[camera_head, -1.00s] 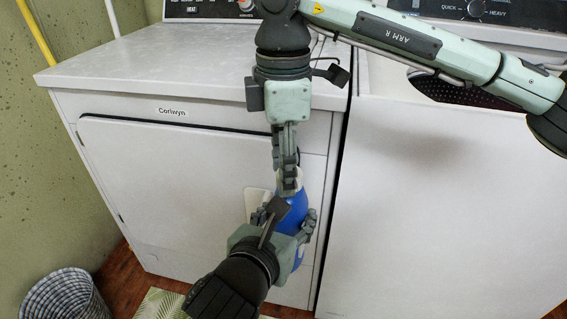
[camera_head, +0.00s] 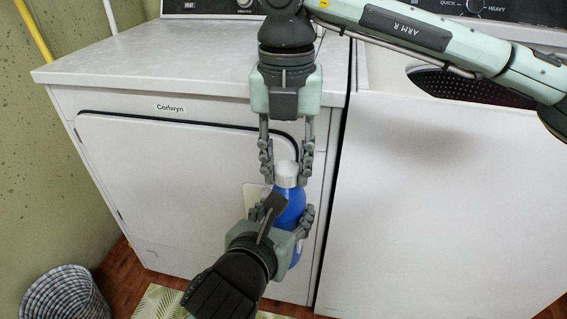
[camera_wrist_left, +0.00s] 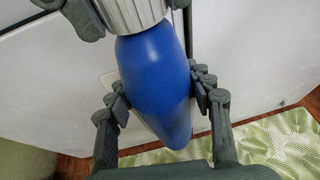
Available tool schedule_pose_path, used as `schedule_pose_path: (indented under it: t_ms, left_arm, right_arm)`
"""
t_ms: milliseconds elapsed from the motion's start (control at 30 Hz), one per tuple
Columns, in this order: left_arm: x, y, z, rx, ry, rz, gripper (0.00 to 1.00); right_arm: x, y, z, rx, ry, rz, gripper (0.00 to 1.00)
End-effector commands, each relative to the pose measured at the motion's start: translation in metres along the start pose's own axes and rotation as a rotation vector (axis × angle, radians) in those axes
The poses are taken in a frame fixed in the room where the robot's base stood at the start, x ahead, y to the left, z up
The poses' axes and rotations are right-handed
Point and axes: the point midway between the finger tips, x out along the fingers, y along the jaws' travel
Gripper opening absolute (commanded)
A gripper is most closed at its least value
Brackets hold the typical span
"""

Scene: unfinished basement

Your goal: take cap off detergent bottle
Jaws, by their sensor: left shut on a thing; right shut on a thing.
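The detergent bottle (camera_head: 289,210) is blue with a white cap (camera_head: 286,172) and stands upright in front of the left machine. My left gripper (camera_head: 282,214) is shut on the bottle's body from the front; in the left wrist view its fingers press both sides of the blue body (camera_wrist_left: 155,85). My right gripper (camera_head: 286,181) points down from above, shut on the cap, one finger on each side. The ribbed white cap also shows at the top of the left wrist view (camera_wrist_left: 132,12). The cap sits on the bottle neck; whether it is loosened I cannot tell.
A white machine (camera_head: 170,200) labelled Corlwyn stands close behind the bottle, with another white machine (camera_head: 430,220) to its right. A woven basket (camera_head: 65,295) is on the floor at lower left. A green leaf-patterned mat (camera_head: 160,303) lies below.

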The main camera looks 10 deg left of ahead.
Motion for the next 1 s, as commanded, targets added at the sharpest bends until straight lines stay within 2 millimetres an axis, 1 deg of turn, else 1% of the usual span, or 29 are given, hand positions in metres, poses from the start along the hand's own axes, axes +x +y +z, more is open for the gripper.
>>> schedule_pose_path:
  t_ms: [33, 533, 1000]
  left_arm:
    - [-0.0021, -0.0058, 0.0022, 0.002, -0.006, -0.016, 0.0]
    - [-0.0016, -0.006, 0.0019, 0.003, -0.006, -0.017, 0.0]
    - [-0.0008, -0.0048, 0.0015, 0.003, -0.004, -0.013, 0.0]
  right_arm:
    - [-0.0014, 0.0018, 0.0025, -0.119, -0.011, 0.01, 0.0]
    - [-0.0018, -0.0049, 0.0043, -1.391, -0.01, 0.007, 0.0]
    - [-0.0019, -0.0035, 0.0112, -2.578, -0.009, 0.003, 0.0]
